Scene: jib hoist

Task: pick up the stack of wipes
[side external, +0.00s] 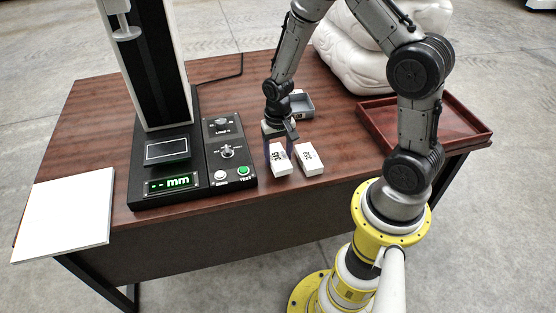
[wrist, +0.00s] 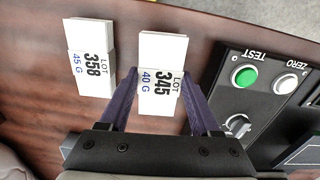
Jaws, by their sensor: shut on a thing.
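Two white stacks of wipes are by the front edge of the table. The stack marked LOT 345, 40 G (wrist: 163,50) is between the two dark fingers of my gripper (wrist: 159,75), which is shut on its sides. It also shows in the side external view (side external: 280,165), under my gripper (side external: 281,143). I cannot tell whether it is clear of the table. The stack marked LOT 358, 45 G (wrist: 91,60) lies apart, to its left in the wrist view and to its right in the side external view (side external: 309,162).
A testing device with a control panel (side external: 229,181) and a tall column (side external: 160,65) stands left of the stacks. A red-brown tray (side external: 462,135) is at right, a white board (side external: 65,215) at far left.

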